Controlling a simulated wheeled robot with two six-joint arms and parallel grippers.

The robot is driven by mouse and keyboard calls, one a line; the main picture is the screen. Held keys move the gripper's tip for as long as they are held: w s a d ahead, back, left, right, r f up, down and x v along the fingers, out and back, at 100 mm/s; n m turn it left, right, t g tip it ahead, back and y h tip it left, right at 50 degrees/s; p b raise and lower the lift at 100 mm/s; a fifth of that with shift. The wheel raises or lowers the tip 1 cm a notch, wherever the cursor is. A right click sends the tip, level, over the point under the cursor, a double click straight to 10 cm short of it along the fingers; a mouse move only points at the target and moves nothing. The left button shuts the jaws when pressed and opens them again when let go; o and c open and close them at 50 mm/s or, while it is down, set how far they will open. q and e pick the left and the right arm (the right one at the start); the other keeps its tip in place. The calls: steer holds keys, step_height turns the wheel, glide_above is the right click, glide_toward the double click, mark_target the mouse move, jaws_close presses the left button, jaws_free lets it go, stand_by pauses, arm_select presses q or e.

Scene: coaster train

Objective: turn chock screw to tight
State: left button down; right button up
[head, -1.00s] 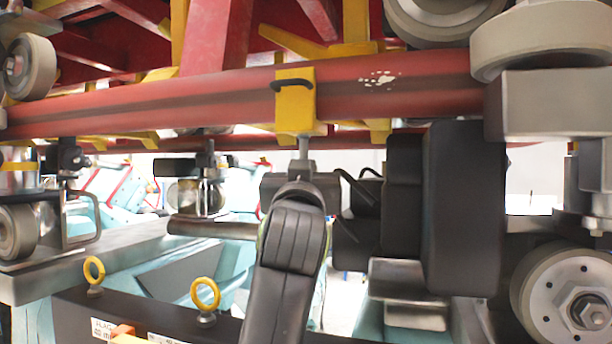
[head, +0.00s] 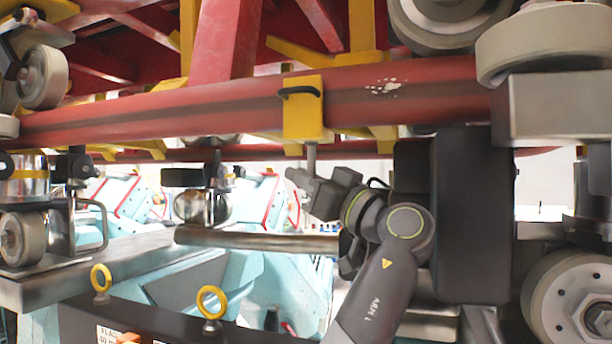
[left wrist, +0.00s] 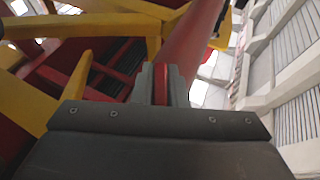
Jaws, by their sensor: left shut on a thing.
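The yellow chock (head: 303,115) with a black handle hangs on the red rail (head: 410,85). Its grey chock screw (head: 311,156) points down from its underside. My left gripper (head: 311,174) is at the lower end of the screw, just under the chock, and is shut on the screw; the black gripper body hides the screw's lower end. In the left wrist view the two grey fingers (left wrist: 160,84) stand close together, with a red strip showing between them; the screw itself is not clear there. My right gripper is not in view.
Large grey wheels (head: 585,315) and a grey block (head: 550,103) are at the right. A grey bar (head: 260,240) lies below and left of my gripper. Two yellow eye bolts (head: 211,301) stand at lower left. Red and yellow beams fill the space above.

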arm_select(q)
steer(key=shift+s+a+n+g+y+p, duration=0.1)
steer(key=shift+n+g+y+p, duration=0.15)
steer(key=shift+n+g+y, duration=0.65)
steer(key=shift+s+n+g+y+p, duration=0.1)
steer(key=shift+n+g+y+p, duration=0.2)
steer(key=shift+g, duration=1)
steer(key=shift+a+n+g+y+p, duration=0.1)
steer(key=shift+n+g+y+p, duration=0.1)
steer(key=shift+n+g+y, duration=0.7)
steer(key=shift+f+g, duration=0.1)
steer(key=shift+g, duration=0.8)
steer(key=c, duration=1.5)
jaws_free()
